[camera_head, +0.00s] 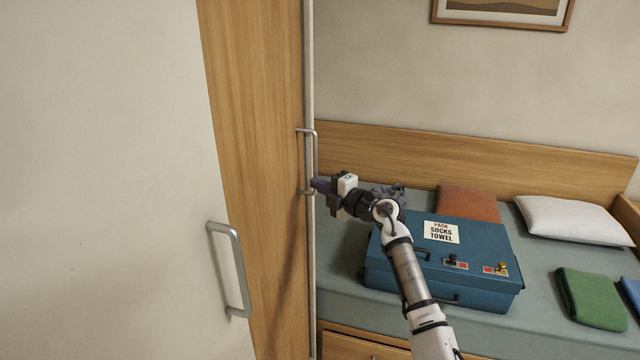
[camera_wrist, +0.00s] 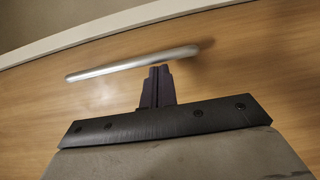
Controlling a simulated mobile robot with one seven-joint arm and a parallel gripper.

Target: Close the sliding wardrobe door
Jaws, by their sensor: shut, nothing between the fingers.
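The wardrobe has a wooden door panel (camera_head: 255,120) with a metal bar handle (camera_head: 315,150) near its right edge. A pale panel (camera_head: 110,180) with its own metal handle (camera_head: 238,270) stands nearer on the left and overlaps the wooden one in the picture. My gripper (camera_head: 316,186) is at the lower end of the wooden panel's handle. In the wrist view my gripper (camera_wrist: 158,72) has its fingers together, with the tips close beside the handle bar (camera_wrist: 130,63). I cannot tell whether they touch it. Nothing shows between the fingers.
A bed (camera_head: 345,285) with a wooden headboard (camera_head: 480,160) stands right of the wardrobe. On it are a blue suitcase (camera_head: 400,270), an orange cushion (camera_head: 468,202), a white pillow (camera_head: 575,220) and a green folded cloth (camera_head: 592,298). A framed picture (camera_head: 505,20) hangs above.

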